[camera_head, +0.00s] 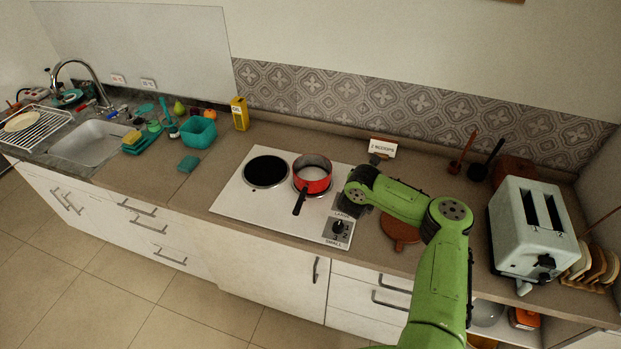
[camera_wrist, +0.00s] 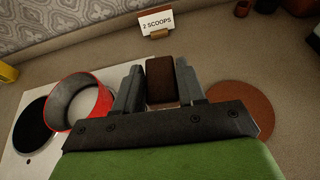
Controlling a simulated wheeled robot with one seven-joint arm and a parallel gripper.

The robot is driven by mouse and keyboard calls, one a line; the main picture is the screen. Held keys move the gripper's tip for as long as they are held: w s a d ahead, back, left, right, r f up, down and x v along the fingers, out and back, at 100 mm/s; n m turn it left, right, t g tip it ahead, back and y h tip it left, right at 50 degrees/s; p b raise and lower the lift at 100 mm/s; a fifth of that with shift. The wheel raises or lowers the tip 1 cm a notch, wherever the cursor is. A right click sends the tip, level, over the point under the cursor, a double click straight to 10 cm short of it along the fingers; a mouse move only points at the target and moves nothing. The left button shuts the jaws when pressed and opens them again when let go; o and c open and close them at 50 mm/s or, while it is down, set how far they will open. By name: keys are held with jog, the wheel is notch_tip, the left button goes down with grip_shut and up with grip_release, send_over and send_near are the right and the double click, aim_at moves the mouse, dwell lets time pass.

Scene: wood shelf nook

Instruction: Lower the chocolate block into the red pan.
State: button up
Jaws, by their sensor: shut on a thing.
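The red pan (camera_head: 313,186) sits on the right burner of the white stovetop, with its black handle pointing toward the front edge. In the wrist view the pan (camera_wrist: 62,97) is left of my gripper, and its visible inside looks grey and empty. My gripper (camera_wrist: 160,87) is shut on the dark brown chocolate block (camera_wrist: 162,75), which sits upright between the two grey fingers. The block is beside the pan, not over it. In the head view my gripper is a dark shape (camera_head: 354,204) just right of the pan, and I cannot make out the block there.
A "2 SCOOPS" card (camera_head: 382,148) stands behind the stove. A round brown board (camera_head: 402,238) lies right of the gripper, partly behind my arm. The stove knob (camera_head: 338,228) is at the front. A toaster (camera_head: 528,229) stands far right. The left burner (camera_head: 266,171) is empty.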

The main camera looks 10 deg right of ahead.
aim_at(307, 188)
jog(key=w+a+f+b, duration=0.1)
jog(key=w+a+b, duration=0.7)
jog(key=w+a, duration=0.7)
jog(key=shift+a+f, duration=0.25)
jog(key=shift+f, duration=0.15)
jog(key=shift+w, duration=0.15)
jog(key=shift+f, duration=0.1)
jog(key=shift+f+b, duration=2.55)
jog(key=shift+f, duration=0.6)
jog(key=shift+s+f+b, duration=0.2)
jog(key=shift+f+b, duration=0.2)
jog(key=shift+f, duration=0.05)
jog(key=shift+w+d+f, duration=0.1)
jog(key=shift+w+f, duration=0.1)
jog(key=shift+f, duration=0.15)
jog(key=shift+r, duration=0.1)
